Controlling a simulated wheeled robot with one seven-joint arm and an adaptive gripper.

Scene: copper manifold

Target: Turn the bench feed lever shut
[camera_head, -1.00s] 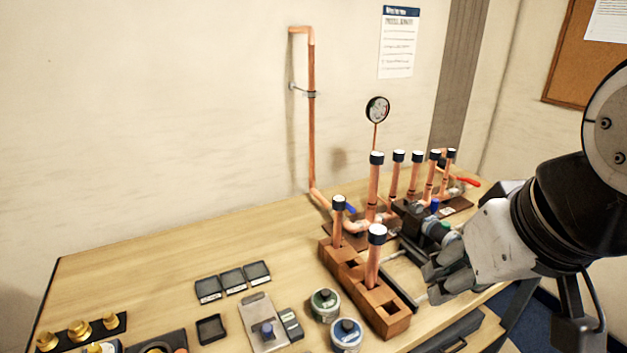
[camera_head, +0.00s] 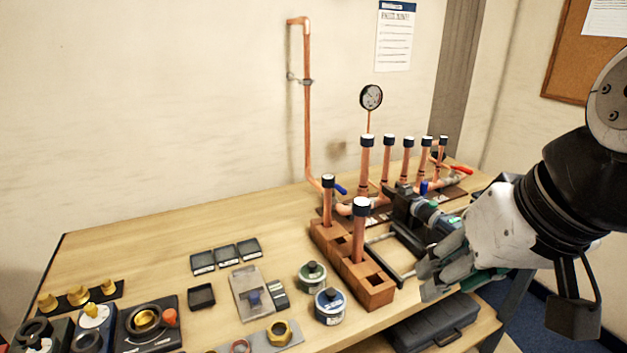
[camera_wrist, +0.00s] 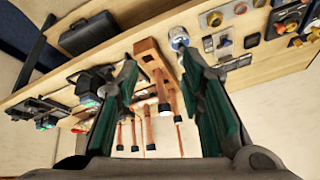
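A blue lever (camera_head: 340,189) sits low by the wall-fed copper pipe (camera_head: 307,120), behind the wooden block. A red lever (camera_head: 461,170) sits at the far right end of the manifold (camera_head: 405,185). I cannot tell from labels which one is the bench feed lever. My gripper (camera_head: 432,272) is at the bench's right front, to the right of the wooden block and apart from both levers.
Capped copper pipes (camera_head: 366,155) stand upright between my gripper and the wall. A wooden block (camera_head: 372,292) holds capped tubes. A gauge (camera_head: 371,97) rises behind. Two tins (camera_head: 330,306), small trays (camera_head: 202,296) and fittings lie left. The bench's back left (camera_head: 130,240) is clear.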

